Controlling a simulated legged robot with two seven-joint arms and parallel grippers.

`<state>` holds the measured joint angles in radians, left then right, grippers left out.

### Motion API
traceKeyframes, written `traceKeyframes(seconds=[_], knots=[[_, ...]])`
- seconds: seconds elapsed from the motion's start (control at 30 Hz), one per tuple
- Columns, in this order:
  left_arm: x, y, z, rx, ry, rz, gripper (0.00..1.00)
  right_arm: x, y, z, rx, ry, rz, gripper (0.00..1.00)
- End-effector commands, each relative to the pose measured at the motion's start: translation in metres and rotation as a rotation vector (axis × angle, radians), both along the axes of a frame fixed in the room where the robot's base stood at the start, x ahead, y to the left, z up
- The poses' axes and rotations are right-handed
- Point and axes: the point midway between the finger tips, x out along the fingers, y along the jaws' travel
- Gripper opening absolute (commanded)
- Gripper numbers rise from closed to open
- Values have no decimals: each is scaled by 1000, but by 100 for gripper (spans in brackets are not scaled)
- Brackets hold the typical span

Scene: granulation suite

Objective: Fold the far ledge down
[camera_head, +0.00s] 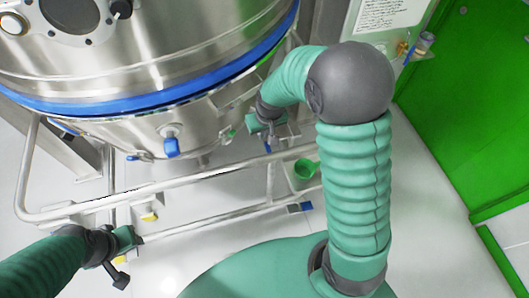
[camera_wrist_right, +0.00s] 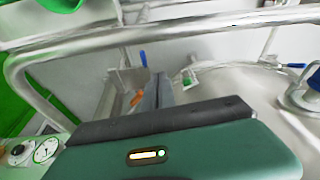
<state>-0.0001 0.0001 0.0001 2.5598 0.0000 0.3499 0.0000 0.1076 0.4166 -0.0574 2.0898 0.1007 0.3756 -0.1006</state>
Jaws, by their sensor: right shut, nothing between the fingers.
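No part that I can surely call the far ledge stands out. A flat steel piece (camera_head: 236,93) shows beside the vessel's blue band, partly behind my right arm; I cannot tell whether it is the ledge. My right gripper (camera_head: 281,134) points down beside the vessel, near the steel rails, with its tips hard to make out. In the right wrist view its fingers (camera_wrist_right: 157,92) are together and empty, below a bent steel tube (camera_wrist_right: 130,36). My left gripper (camera_head: 124,240) is at the lower left by the lower rail, its jaws too unclear to read.
A large steel vessel (camera_head: 150,60) with a blue band (camera_head: 110,105) fills the upper left. Steel tube rails (camera_head: 190,180) run below it. A green cup-like part (camera_head: 306,169) is by the rails. A green door (camera_head: 450,120) is at right, with open pale floor (camera_head: 430,220) before it.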

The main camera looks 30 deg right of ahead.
Motion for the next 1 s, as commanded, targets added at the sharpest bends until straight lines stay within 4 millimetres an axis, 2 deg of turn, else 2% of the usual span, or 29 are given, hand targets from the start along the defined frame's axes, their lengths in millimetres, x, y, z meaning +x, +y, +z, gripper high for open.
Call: traceKeyframes(seconds=[0.03,0.2,0.3,0.4,0.57,1.0], knots=[[0,0,-28,0,0,0,36,11,-9,-35,0,0,-15,0],[0,0,-83,0,0,0,36,52,-47,-116,-10,-10,-63,0],[0,0,-106,0,1,0,36,71,-67,-154,-15,-17,-84,0],[0,0,-110,0,1,0,36,80,-77,-165,-20,-23,-94,0],[0,0,-112,0,0,0,36,84,-79,-176,-20,-23,-94,0],[0,0,-147,0,0,0,36,108,-85,-267,-20,-22,-94,0]])
